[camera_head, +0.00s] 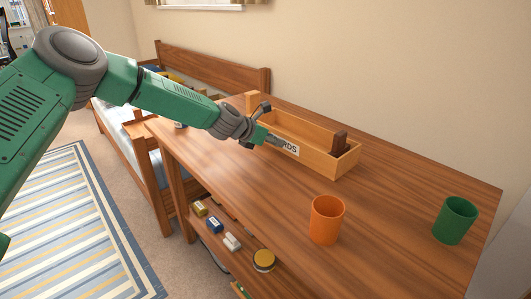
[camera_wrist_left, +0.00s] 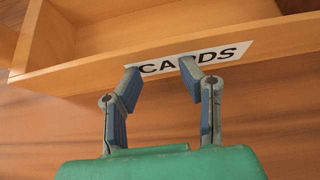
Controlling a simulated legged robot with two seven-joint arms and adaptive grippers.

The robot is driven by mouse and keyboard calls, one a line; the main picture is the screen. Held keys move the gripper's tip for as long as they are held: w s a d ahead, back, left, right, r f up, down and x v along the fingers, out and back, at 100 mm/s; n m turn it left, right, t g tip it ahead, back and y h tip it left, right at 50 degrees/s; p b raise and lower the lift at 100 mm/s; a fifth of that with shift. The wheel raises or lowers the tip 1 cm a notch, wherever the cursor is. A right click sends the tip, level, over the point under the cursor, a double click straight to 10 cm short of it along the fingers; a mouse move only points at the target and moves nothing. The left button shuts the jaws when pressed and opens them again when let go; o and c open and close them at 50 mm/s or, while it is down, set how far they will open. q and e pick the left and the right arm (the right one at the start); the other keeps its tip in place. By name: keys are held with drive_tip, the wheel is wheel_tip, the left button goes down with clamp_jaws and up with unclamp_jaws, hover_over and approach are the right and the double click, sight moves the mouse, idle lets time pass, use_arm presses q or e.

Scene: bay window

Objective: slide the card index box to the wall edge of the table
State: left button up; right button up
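The card index box (camera_head: 320,167) is a long, open-topped wooden box on the brown table (camera_head: 400,205), with a white "CARDS" label (camera_head: 291,150) on its near long side. A dark block stands inside its right end. A strip of bare tabletop shows between the box and the wall edge (camera_head: 430,157). My left gripper (camera_head: 283,143) is at the near side, by the label. In the left wrist view its two fingertips (camera_wrist_left: 159,70) are spread apart with nothing between them, at the label and covering part of it; contact is not certain. My right gripper is out of view.
An orange cup (camera_head: 326,220) stands near the table's front edge and a green cup (camera_head: 455,220) at the right end. Small items, including a yellow-topped tin (camera_head: 263,260), lie on a lower shelf. A wooden bed (camera_head: 215,69) stands beyond the table's left end.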

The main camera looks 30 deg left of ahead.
sight(279, 133)
use_arm(q)
drive_tip(key=shift+w+d, duration=0.25)
drive_tip(key=shift+w, duration=0.4)
drive_tip(key=shift+w+d, duration=0.3)
drive_tip(key=shift+w, duration=0.35)
drive_tip(key=shift+w+d, duration=0.25)
drive_tip(key=shift+w, duration=0.4)
drive_tip(key=shift+w+d, duration=0.25)
drive_tip(key=shift+w, duration=0.3)
drive_tip(key=shift+w+d, duration=0.2)
drive_tip(key=shift+w, duration=0.3)
drive_tip(key=shift+w, duration=0.1)
drive_tip(key=shift+w+d+p, duration=0.2)
drive_tip(key=shift+w+p, duration=0.15)
drive_tip(key=shift+w, duration=0.3)
drive_tip(key=shift+s+a, duration=0.25)
drive_tip(key=shift+s, duration=0.4)
drive_tip(key=shift+s+a, duration=0.25)
drive_tip(key=shift+s, duration=0.35)
drive_tip(key=shift+s+a+p, duration=0.2)
drive_tip(key=shift+s+a, duration=0.05)
drive_tip(key=shift+s, duration=0.35)
drive_tip(key=shift+s+a+p, duration=0.15)
drive_tip(key=shift+s+a, duration=0.05)
drive_tip(key=shift+s, duration=0.35)
